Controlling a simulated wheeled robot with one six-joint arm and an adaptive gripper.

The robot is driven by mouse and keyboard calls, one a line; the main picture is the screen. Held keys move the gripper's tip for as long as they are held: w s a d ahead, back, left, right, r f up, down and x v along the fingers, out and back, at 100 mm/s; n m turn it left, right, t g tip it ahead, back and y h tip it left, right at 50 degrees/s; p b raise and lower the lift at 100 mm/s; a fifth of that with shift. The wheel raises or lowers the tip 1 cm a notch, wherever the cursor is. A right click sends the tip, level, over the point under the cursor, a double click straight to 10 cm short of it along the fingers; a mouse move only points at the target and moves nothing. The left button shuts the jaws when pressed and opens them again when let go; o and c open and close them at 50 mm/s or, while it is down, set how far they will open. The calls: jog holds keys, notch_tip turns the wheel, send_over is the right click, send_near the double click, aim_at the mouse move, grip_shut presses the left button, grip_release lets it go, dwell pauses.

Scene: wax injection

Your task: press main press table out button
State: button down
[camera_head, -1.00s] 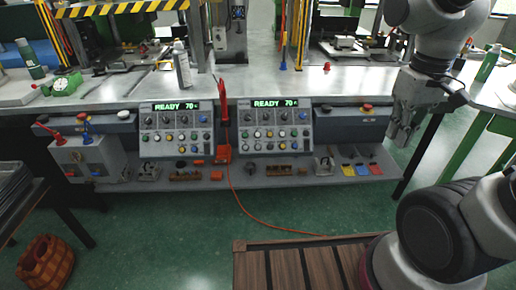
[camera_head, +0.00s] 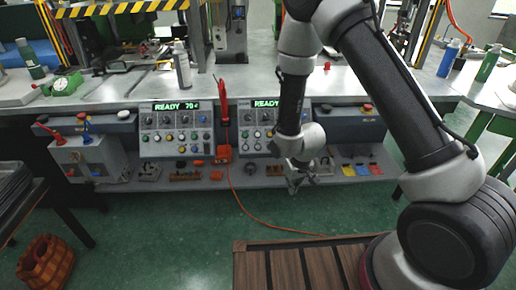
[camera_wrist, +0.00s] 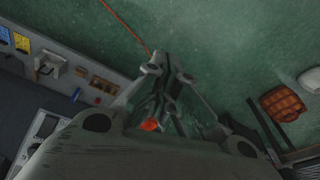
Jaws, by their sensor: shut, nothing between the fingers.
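Two control panels stand side by side under the table edge, the left control panel (camera_head: 176,133) and the right control panel (camera_head: 254,130). Each has a green READY display above rows of small coloured buttons and knobs. The button labels are too small to read, so I cannot tell which one is the table out button. My arm hides the right part of the right panel. My gripper (camera_head: 295,185) is shut and empty, low in front of the shelf below the right panel. In the wrist view my gripper (camera_wrist: 168,75) points over the green floor.
The worktable (camera_head: 240,88) runs along above the panels. A grey box with a red button (camera_head: 367,107) is at right, and another grey box (camera_head: 90,123) at left. An orange cable (camera_head: 262,220) hangs to the floor. A wooden platform (camera_head: 285,268) lies in front.

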aim_at(260, 146)
jog(key=w+a+f+t+y, duration=0.3)
jog(key=w+a+f+t, duration=0.35)
jog(key=f, duration=0.25)
jog(key=w+a+r+m+t+y, duration=0.1)
jog(key=w+r+t, duration=0.3)
jog(key=r, duration=0.4)
jog(key=w+a+r+m+t+y, duration=0.1)
jog(key=w+r+t, duration=0.3)
jog(key=r, duration=0.4)
jog(key=shift+w+a+r+y, duration=0.2)
jog(key=shift+a+y, duration=0.4)
jog(key=shift+y, duration=0.3)
jog(key=shift+w+f, duration=1.45)
jog(key=shift+w, duration=0.25)
jog(key=shift+w+f, duration=1.4)
jog(key=shift+w, duration=0.25)
jog(key=shift+w+f, duration=0.3)
